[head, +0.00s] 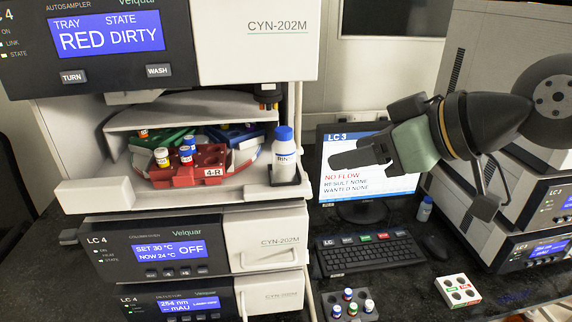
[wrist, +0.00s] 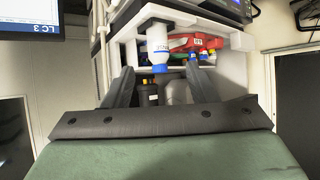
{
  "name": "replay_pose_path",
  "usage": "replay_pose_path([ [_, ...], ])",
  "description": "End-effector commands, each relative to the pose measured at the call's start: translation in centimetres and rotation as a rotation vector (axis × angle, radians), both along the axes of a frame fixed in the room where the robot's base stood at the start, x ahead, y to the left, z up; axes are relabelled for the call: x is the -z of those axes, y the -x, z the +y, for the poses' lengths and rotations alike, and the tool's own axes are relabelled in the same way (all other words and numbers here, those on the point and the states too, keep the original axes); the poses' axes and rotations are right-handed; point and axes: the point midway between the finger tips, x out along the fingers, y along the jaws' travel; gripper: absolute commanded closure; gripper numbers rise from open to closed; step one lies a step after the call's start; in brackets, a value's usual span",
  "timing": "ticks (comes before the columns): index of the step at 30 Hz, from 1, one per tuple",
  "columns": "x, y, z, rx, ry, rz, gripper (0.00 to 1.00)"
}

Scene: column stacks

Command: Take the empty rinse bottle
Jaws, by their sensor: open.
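The rinse bottle (head: 285,168), white with a blue cap and a partly readable label, stands upright in a dark holder at the right end of the open autosampler shelf. I cannot tell its fill level. My gripper (head: 365,135) is open and empty, to the right of the bottle and in front of the LC 3 monitor. In the wrist view, which looks upside down, the bottle (wrist: 157,42) appears beyond the open fingers (wrist: 160,72), its cap between them in the picture. The fingers do not appear to touch it.
A red vial rack (head: 205,165) marked 4-R sits left of the bottle, with green and blue racks behind. The autosampler's upper housing (head: 255,45) overhangs the shelf.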

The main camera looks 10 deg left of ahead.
Motion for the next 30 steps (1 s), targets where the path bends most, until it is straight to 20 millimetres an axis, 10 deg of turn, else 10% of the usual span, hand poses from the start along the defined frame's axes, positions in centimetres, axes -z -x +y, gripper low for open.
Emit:
replay_pose_path([
  [13,-3.5,-2.9,0.0,-0.223,-0.154,-0.092,0.48],
  [30,0.6,-6.1,9.4,-0.223,-0.154,-0.093,0.48],
])
